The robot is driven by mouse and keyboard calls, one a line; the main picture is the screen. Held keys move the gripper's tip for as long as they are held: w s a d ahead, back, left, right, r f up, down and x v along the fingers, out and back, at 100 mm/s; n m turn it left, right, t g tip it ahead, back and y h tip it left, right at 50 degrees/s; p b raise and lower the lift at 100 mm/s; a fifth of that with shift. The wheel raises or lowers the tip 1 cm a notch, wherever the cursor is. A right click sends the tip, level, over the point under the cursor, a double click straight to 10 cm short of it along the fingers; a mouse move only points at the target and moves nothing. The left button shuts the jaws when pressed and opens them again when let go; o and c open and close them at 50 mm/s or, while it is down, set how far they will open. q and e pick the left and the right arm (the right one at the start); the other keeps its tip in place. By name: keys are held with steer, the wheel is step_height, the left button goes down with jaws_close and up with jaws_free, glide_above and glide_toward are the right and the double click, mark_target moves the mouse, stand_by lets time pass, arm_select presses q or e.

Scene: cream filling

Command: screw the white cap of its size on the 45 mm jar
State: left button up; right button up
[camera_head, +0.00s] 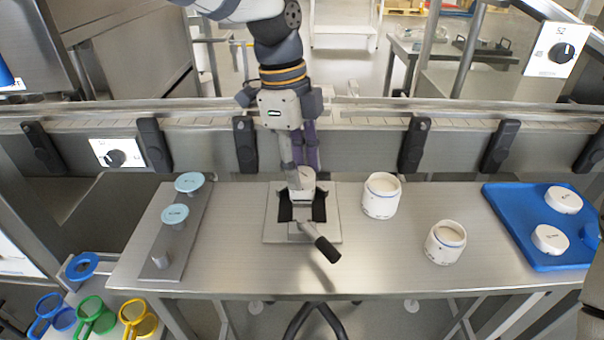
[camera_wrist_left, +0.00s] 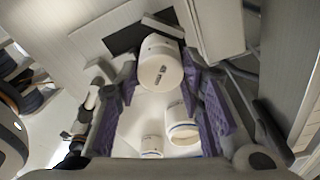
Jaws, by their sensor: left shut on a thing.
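My left gripper (camera_head: 301,176) comes down from above over a clamp with black jaws (camera_head: 319,207). It is shut on a white round piece (camera_head: 304,180), with its purple-padded fingers to either side. In the left wrist view the piece (camera_wrist_left: 160,66) shows dark print between the fingers (camera_wrist_left: 164,98). I cannot tell how much of it is cap and how much is jar, or whether a thread is engaged. Two open white jars stand to the right of the clamp, a larger one (camera_head: 380,197) and a smaller one (camera_head: 444,244). My right gripper is not in view.
A blue tray (camera_head: 510,212) at the right holds two white caps (camera_head: 563,199) (camera_head: 550,239). A steel plate (camera_head: 150,238) at the left bears light blue discs (camera_head: 189,182) (camera_head: 174,215). The clamp's black handle (camera_head: 326,249) sticks out frontward. The table front is mostly clear.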

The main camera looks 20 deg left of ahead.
arm_select(q)
steer(key=m, duration=0.3)
steer(key=shift+w+f+g+b, duration=0.1)
steer(key=shift+f+g+b, duration=0.15)
steer(key=shift+g+b, duration=0.1)
steer(key=shift+m, duration=1.1)
steer(key=shift+r, duration=0.2)
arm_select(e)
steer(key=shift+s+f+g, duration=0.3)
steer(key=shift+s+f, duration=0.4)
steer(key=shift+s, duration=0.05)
arm_select(q)
steer(key=m, duration=0.2)
steer(key=m+b, duration=0.1)
steer(key=m, duration=0.1)
steer(key=shift+w+d+f+g+y, duration=0.1)
steer(key=shift+f+g+y, duration=0.15)
steer(key=shift+y, duration=0.15)
steer(key=shift+r+m, duration=0.2)
steer(key=shift+m, duration=0.9)
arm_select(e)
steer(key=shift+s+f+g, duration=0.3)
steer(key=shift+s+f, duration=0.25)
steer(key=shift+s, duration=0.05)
